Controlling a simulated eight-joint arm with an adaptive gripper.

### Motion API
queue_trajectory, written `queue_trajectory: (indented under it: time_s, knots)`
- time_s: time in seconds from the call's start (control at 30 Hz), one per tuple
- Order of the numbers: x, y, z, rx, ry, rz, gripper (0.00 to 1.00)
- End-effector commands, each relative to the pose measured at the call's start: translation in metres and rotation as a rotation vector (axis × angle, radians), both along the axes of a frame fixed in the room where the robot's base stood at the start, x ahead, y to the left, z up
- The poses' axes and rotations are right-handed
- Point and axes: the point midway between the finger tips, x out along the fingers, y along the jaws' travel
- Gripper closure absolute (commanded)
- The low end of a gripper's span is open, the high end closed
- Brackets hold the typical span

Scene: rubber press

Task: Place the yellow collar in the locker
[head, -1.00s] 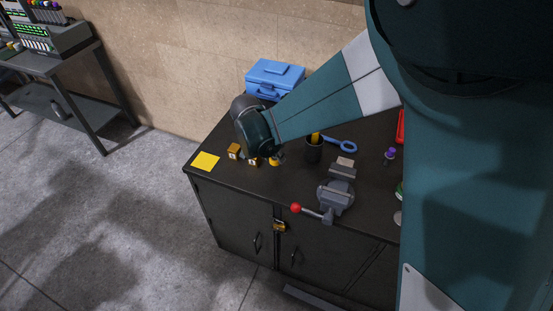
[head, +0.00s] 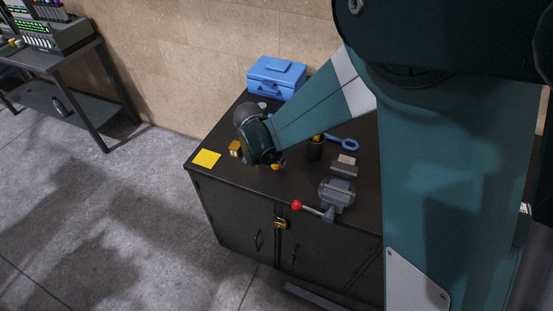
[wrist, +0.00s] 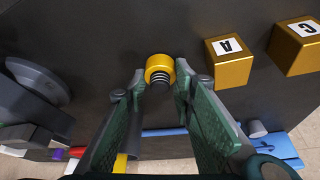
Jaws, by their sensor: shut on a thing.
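The yellow collar (wrist: 158,63) is a short round ring with a black-and-silver coil at its near side. In the wrist view it sits at the tips of my gripper (wrist: 161,80), which is shut on it. In the head view only a bit of yellow (head: 276,167) shows below my wrist, which hides the fingers. Whether the collar touches the bench is unclear. The dark cabinet (head: 230,210) under the bench top, perhaps the locker, has shut doors and a brass padlock (head: 280,224) at their seam.
Lettered gold cubes, including A (wrist: 230,65) and C (wrist: 296,45), stand right of the collar in the wrist view. A yellow square (head: 206,158) lies at the bench's left corner.

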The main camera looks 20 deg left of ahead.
Motion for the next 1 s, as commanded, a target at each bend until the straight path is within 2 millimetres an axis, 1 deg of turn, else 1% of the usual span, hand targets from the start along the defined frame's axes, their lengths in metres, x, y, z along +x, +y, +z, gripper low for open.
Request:
queue_trajectory:
  time_s: [0.07,0.1,0.2,0.57,0.73,0.87,1.0]
  knots:
    - [0.000,0.000,-0.003,0.000,0.000,0.000,0.89]
    - [0.000,0.000,-0.003,0.000,0.000,0.000,0.71]
    - [0.000,0.000,-0.002,0.000,0.000,0.000,0.59]
    - [0.000,0.000,-0.001,0.000,0.000,0.000,0.59]
    - [0.000,0.000,0.002,0.000,0.000,0.000,0.59]
    - [-0.004,0.001,0.010,0.000,0.000,0.000,0.59]
    - [-0.009,0.003,0.023,0.000,0.000,0.000,0.59]
